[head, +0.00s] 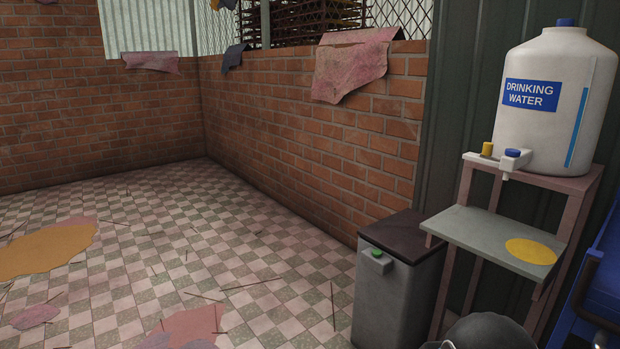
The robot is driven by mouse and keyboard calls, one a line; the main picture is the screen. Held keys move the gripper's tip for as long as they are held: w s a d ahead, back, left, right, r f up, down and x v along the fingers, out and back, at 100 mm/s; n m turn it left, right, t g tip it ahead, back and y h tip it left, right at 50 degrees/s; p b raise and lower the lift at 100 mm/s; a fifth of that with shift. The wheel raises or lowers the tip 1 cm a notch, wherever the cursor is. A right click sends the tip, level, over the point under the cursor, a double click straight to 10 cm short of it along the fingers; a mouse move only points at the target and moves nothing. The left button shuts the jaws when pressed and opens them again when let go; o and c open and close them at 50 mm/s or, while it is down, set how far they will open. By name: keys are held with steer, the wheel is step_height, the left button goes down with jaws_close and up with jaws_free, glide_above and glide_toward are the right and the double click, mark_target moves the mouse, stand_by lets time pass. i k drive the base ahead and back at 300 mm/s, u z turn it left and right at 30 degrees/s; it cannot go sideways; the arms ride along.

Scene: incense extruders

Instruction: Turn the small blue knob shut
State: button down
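The small blue knob (513,153) sits on top of a white tap (508,165) low on the front of a large white water container (548,130). The container bears a blue "DRINKING WATER" label and stands on the upper level of a stand at the right. A yellow knob (487,148) stands just left of the blue one. The blue knob is too small for me to tell its turn position. I see no water stream under the spout. My gripper is not in view.
A grey shelf (470,238) with a yellow disc (531,251) juts out below the tap. A grey bin-like box (393,300) with a green knob (377,253) stands left of the stand. A blue object (603,275) is at the right edge. The checkered floor (260,260) at left is mostly open.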

mark_target(563, 22)
steer(key=z, duration=0.5)
steer(key=k, duration=1.25)
steer(key=u, duration=0.4)
steer(key=i, duration=0.8)
steer(key=u, duration=0.85)
steer(key=i, duration=0.9)
steer(key=z, duration=0.75)
steer(key=i, duration=0.85)
steer(key=z, duration=0.9)
